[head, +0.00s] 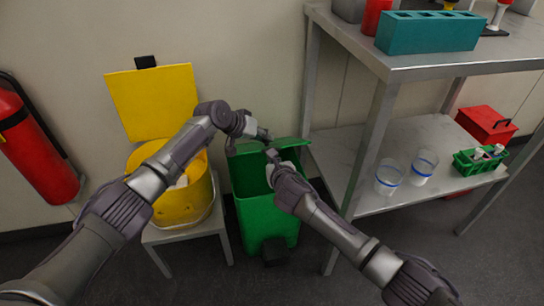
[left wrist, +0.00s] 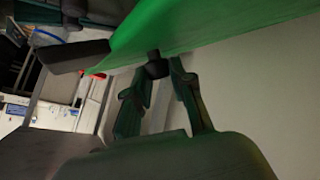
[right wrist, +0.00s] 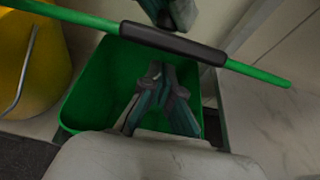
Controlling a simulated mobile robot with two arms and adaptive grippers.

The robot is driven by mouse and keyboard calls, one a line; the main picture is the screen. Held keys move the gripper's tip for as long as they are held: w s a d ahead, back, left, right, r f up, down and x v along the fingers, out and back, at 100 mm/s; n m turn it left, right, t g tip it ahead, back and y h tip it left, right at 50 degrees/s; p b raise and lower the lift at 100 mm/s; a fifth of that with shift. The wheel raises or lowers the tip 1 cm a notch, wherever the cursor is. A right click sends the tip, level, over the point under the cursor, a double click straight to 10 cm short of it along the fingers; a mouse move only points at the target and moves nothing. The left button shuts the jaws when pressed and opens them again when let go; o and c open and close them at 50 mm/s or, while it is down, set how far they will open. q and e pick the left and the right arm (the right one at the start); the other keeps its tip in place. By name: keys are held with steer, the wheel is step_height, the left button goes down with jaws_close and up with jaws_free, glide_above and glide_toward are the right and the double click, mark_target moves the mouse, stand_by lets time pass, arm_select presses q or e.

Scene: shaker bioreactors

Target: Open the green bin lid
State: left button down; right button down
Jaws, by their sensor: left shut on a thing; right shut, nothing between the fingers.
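The green bin (head: 266,215) stands on the floor between the yellow bucket and the metal shelf. Its lid (head: 293,143) is raised off the opening and shows nearly edge-on; the lid also fills the top of the left wrist view (left wrist: 200,22). A black handle (right wrist: 172,41) sits on the lid's edge. My left gripper (head: 264,134) is shut on the lid at its handle, mostly hidden in the head view. My right gripper (head: 271,156) is shut and empty, at the bin's opening below the lid; the right wrist view shows its fingertips (right wrist: 157,72) against the green interior.
An open yellow bucket (head: 174,211) stands on a small stool to the left, its lid (head: 153,101) upright behind. A metal shelf (head: 436,140) is close on the right. A red extinguisher (head: 36,150) hangs at far left. Floor at the lower right is clear.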

steer(key=shift+w+a+r, duration=0.1)
steer(key=shift+w+r, duration=0.2)
steer(key=shift+r, duration=0.15)
steer(key=shift+w+r, duration=0.35)
steer(key=shift+r, duration=0.25)
arm_select(q)
steer(key=shift+f, duration=0.1)
arm_select(e)
steer(key=shift+w+r, duration=0.1)
steer(key=shift+r, duration=0.05)
steer(key=shift+a, duration=0.1)
arm_select(q)
steer(key=c, duration=1)
jaws_free()
steer(key=shift+f, duration=0.1)
